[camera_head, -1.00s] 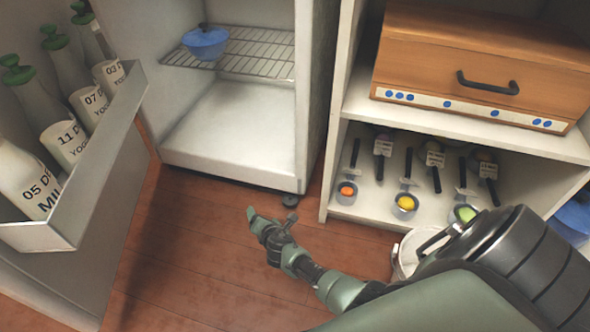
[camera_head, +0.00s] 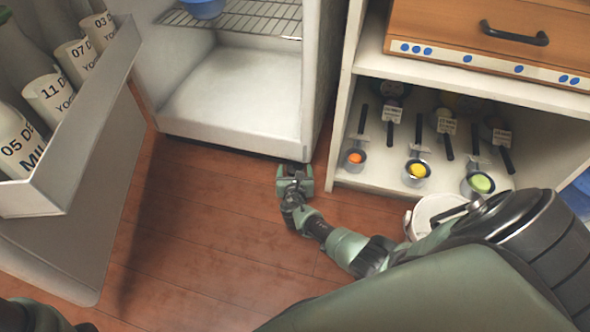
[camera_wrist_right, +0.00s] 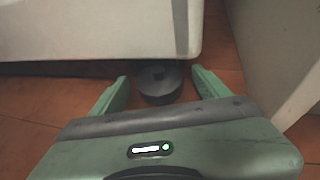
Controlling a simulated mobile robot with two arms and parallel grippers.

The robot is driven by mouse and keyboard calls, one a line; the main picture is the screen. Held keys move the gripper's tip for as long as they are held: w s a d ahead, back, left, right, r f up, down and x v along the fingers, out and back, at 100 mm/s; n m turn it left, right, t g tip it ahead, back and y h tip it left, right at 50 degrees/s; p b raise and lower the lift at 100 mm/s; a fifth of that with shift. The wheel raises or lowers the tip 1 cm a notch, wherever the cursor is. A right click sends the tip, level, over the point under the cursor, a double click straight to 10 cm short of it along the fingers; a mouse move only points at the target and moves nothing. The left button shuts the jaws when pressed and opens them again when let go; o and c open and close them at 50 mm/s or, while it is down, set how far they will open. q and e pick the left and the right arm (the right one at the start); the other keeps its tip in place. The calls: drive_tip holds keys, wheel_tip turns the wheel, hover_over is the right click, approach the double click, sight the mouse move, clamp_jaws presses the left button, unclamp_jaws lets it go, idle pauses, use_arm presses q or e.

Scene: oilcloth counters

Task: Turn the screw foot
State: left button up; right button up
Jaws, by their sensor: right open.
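The screw foot (camera_wrist_right: 157,88) is a dark round disc under the front corner of the fridge (camera_head: 240,100), just above the wooden floor. In the right wrist view it lies between the two green fingers of my right gripper (camera_wrist_right: 160,78), which is open. A gap shows between the foot and each finger. In the head view my right gripper (camera_head: 294,174) is low at the fridge's front right corner and hides the foot. My left gripper is not in view; only a dark green piece of my arm shows at the bottom left.
The open fridge door (camera_head: 85,130) with bottles in its rack stands at the left. A white shelf unit (camera_head: 345,150) with measuring scoops stands close at the right, leaving a narrow gap beside the fridge. A white bucket (camera_head: 425,213) stands near my right arm.

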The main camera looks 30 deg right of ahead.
drive_tip(key=c, duration=1.4)
drive_tip(key=shift+w, duration=0.1)
drive_tip(key=shift+w+a+f+m+g+h+b, duration=0.1)
drive_tip(key=shift+m+g+h+b, duration=0.2)
drive_tip(key=shift+m+g+h, duration=0.15)
drive_tip(key=shift+a+f+m+g+h+b, duration=0.1)
drive_tip(key=shift+m+g+h+b, duration=0.2)
drive_tip(key=shift+m+h, duration=0.2)
drive_tip(key=shift+w+m+g+h+b, duration=0.1)
drive_tip(key=shift+m+g+h+b, duration=0.35)
drive_tip(key=shift+m+g+b, duration=0.25)
drive_tip(key=m+g+h+b, duration=0.1)
drive_tip(key=m+g+b, duration=0.1)
drive_tip(key=m+b, duration=0.1)
drive_tip(key=shift+w+a+f+g+h+b, duration=0.1)
drive_tip(key=shift+a+g+h+b, duration=0.05)
drive_tip(key=shift+g+h+b, duration=0.2)
drive_tip(key=shift+r+m+g+h+b, duration=0.25)
drive_tip(key=shift+m+g+h+b, duration=0.1)
drive_tip(key=shift+m+g+b, duration=0.6)
